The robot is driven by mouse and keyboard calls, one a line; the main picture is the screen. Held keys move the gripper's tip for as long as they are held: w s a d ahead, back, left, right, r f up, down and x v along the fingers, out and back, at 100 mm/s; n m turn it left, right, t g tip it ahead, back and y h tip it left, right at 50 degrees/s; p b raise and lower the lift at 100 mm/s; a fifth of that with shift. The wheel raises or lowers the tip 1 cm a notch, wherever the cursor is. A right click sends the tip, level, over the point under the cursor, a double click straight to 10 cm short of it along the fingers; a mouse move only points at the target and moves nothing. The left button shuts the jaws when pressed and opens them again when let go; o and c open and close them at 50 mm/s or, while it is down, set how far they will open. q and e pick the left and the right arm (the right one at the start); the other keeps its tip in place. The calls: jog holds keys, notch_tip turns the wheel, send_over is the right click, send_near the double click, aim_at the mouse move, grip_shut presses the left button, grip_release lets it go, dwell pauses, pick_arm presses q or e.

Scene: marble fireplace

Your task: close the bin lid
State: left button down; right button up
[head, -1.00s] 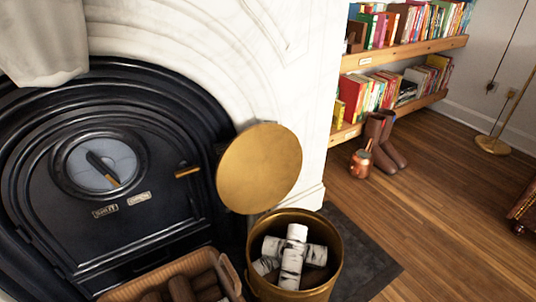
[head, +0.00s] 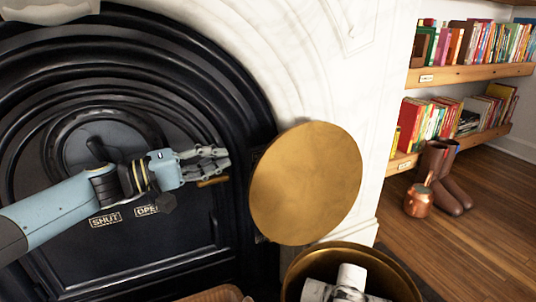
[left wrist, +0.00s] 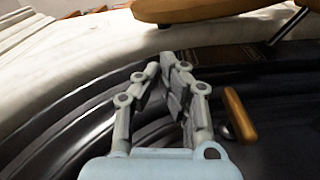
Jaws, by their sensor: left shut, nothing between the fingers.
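The bin lid (head: 306,183) is a round golden disc standing open, tilted up behind the bin (head: 388,262). The brass bin is cut off by the lower edge of the head view and holds white-barked logs (head: 345,284). My left gripper (head: 228,158) is shut and empty, left of the lid and apart from it, in front of the black stove door. In the left wrist view the gripper's fingers (left wrist: 165,62) meet at their tips, and the lid's edge (left wrist: 200,8) shows at the top. My right gripper is out of view.
A black stove door (head: 120,225) with a brass handle (head: 213,182) stands behind my left arm. A wicker basket rim (head: 215,293) shows at the bottom. A copper pot (head: 418,200), boots (head: 450,185) and bookshelves (head: 470,75) are at the right.

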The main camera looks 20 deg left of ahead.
pick_arm(q)
jog(key=b+x, duration=0.1)
jog(key=x, duration=0.8)
jog(key=shift+w+d+b, duration=0.15)
jog(key=shift+b, duration=0.15)
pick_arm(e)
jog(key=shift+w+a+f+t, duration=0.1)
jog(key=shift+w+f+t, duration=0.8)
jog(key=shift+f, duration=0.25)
